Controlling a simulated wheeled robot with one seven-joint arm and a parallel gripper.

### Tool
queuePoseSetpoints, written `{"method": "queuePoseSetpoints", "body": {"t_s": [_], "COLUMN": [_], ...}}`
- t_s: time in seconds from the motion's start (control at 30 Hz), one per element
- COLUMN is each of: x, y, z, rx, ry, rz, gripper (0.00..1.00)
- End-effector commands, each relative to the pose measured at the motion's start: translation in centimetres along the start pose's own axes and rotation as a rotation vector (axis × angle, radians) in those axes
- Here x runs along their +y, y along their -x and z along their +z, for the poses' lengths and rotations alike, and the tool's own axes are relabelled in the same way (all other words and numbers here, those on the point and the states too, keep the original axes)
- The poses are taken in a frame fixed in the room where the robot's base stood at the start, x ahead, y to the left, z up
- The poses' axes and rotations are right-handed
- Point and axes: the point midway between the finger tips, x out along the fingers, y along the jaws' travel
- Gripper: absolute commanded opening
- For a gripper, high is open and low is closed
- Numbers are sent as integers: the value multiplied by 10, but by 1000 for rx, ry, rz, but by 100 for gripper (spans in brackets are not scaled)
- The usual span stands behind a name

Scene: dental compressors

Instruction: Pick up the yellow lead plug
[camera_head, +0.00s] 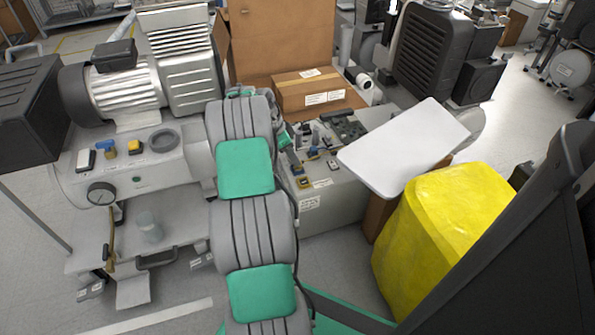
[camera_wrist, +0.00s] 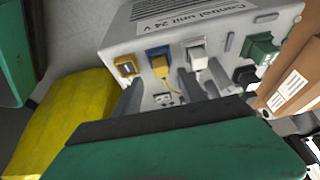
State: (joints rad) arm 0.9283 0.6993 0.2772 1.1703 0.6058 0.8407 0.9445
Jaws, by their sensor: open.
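In the wrist view a yellow plug (camera_wrist: 160,69) with a short yellow lead shows at a blue socket on the grey control unit (camera_wrist: 215,22). A yellow-framed socket (camera_wrist: 126,66) is just left of it. My gripper (camera_wrist: 165,92) is open, its grey fingers reaching toward the unit on either side of the yellow lead. Nothing shows between the fingers except the lead in the background; whether they touch it I cannot tell. In the head view the control unit (camera_head: 335,205) stands right of my arm, with a yellow piece (camera_head: 303,182) on it; my arm hides part of that area.
A white socket piece (camera_wrist: 197,56) and a green connector (camera_wrist: 262,50) are beside the plug. A cardboard box (camera_head: 315,92) stands behind the unit. A white panel (camera_head: 403,142) and a yellow bag (camera_head: 440,230) are at right. A compressor (camera_head: 130,88) is at left.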

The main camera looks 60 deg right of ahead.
Motion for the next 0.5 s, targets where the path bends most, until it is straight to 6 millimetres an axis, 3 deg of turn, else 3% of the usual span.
{"method": "queuePoseSetpoints", "body": {"t_s": [0.1, 0.2, 0.43, 0.5], "x": [-2, -2, -3, -3], "y": [-30, -42, -41, -41], "z": [3, 2, 1, 1], "rx": [-1, -1, -1, -1], "ry": [1, 2, 3, 4], "rz": [2, 1, -1, -1], "gripper": [49, 49, 49, 43]}}
